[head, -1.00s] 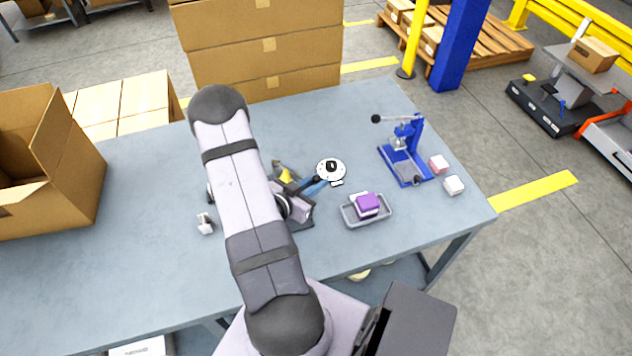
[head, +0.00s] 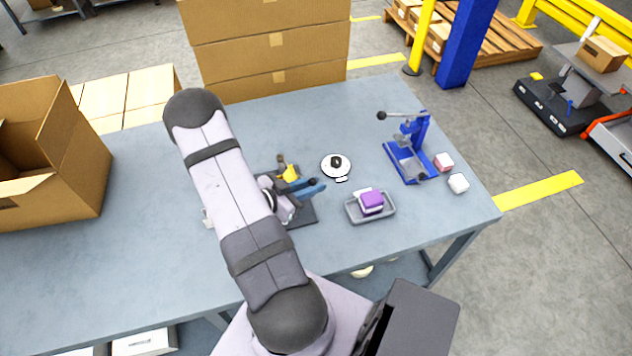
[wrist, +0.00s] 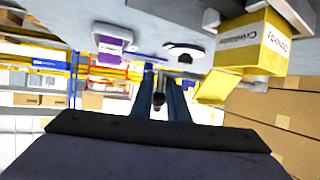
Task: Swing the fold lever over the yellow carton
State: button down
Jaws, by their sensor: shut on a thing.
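The yellow carton (head: 291,173) stands at the folder gluer (head: 303,216), partly hidden behind my arm in the head view. In the wrist view the yellow carton (wrist: 252,45) is large at the upper right, with a yellow flap (wrist: 217,87) sticking out from it. The fold lever's black knob (wrist: 158,99) shows between the two blue fingers of my gripper (wrist: 160,85), which is shut on it. In the head view my gripper (head: 316,187) is beside the carton, with the dark knob (head: 312,182) at its fingers. The rest of the lever is mostly hidden.
A white round device (head: 336,166) lies right of the gluer. A grey tray (head: 353,213) holds a purple-and-white carton (head: 371,201). An open cardboard box (head: 75,180) is at left, with clear table between.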

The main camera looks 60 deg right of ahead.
jog(key=shift+w+a+r+m+g+y, duration=0.1)
jog(key=shift+w+a+m+g+y, duration=0.15)
jog(key=shift+w+a+m+g, duration=0.35)
jog(key=shift+w+a+r+m+g+y, duration=0.1)
jog(key=shift+w+a+m+g+y, duration=0.2)
jog(key=shift+a+m+g, duration=0.35)
jog(key=shift+w+a+m+g+y+b, duration=0.6)
jog(key=shift+w+a+m+g+y, duration=0.2)
jog(key=shift+w+a+m, duration=0.2)
jog(key=shift+w+a+f+m+g+y+b, duration=0.1)
jog(key=shift+w+a+m+g+y+b, duration=0.85)
jog(key=shift+w+a+m+y+b, duration=0.3)
jog(key=shift+w+a+m+g+y+b, duration=0.3)
jog(key=shift+w+m+y+b, duration=0.2)
jog(key=shift+b, duration=0.2)
jog(key=shift+w+a+m+g+y+b, duration=0.15)
jog(key=shift+w+m+g+y+b, duration=0.25)
jog(key=shift+b, duration=0.3)
jog(key=shift+w+r, duration=0.2)
jog(key=c, duration=1.8)
grip_release()
jog(key=shift+a, duration=0.1)
jog(key=shift+s+f, duration=0.1)
jog(key=shift+a, duration=0.1)
